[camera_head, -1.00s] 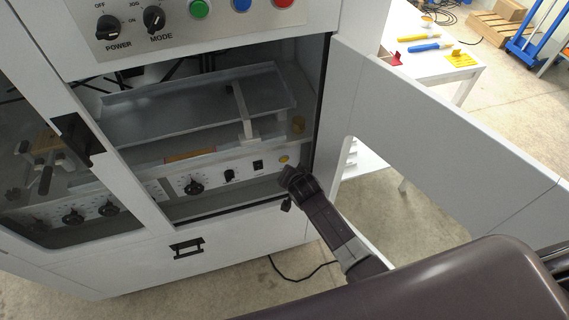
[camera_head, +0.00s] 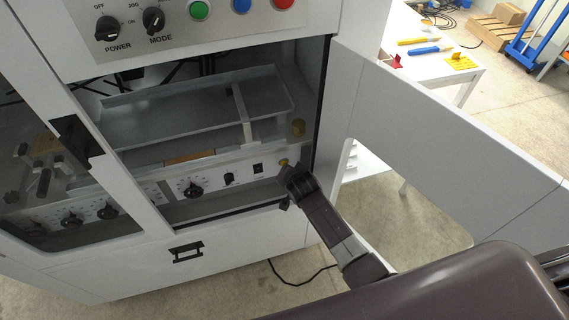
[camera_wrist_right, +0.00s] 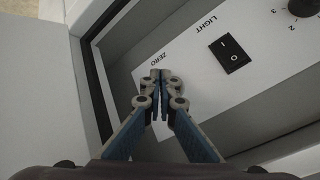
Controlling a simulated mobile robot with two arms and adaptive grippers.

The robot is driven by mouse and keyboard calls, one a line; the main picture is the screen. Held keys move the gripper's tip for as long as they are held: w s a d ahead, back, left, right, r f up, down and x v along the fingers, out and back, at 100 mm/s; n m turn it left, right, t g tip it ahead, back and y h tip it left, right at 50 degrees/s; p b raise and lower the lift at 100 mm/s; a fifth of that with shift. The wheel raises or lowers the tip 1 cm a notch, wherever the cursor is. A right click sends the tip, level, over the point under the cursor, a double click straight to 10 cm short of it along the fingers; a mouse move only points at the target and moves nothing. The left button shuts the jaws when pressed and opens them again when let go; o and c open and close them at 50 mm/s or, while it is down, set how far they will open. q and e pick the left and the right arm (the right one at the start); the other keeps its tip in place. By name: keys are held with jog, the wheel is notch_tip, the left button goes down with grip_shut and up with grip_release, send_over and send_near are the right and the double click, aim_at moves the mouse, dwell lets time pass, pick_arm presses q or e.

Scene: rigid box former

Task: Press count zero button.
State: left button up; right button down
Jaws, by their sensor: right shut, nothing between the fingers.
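The count zero button (camera_head: 284,162) is a small yellow button at the right end of the white control panel inside the open cabinet. In the head view, my right gripper (camera_head: 292,174) is right at its lower right. In the right wrist view, my right gripper (camera_wrist_right: 160,76) is shut and empty, its tips just below the printed ZERO label (camera_wrist_right: 160,59). The button is hidden behind the fingertips there, and I cannot tell whether they touch it. My left gripper is not in view.
A black light switch (camera_head: 258,168) and a dial (camera_head: 193,189) are left of the button on the same panel. A metal tray (camera_head: 190,115) sits above. The open cabinet door (camera_head: 420,120) stands to the right, near my right arm.

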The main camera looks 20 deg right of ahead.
dwell(0.7)
jog(key=shift+w, duration=0.45)
jog(key=shift+w+b, duration=0.35)
jog(key=shift+w, duration=0.1)
dwell(0.5)
jog(key=shift+r, duration=0.1)
jog(key=shift+s+p, duration=0.7)
jog(key=shift+s, duration=0.15)
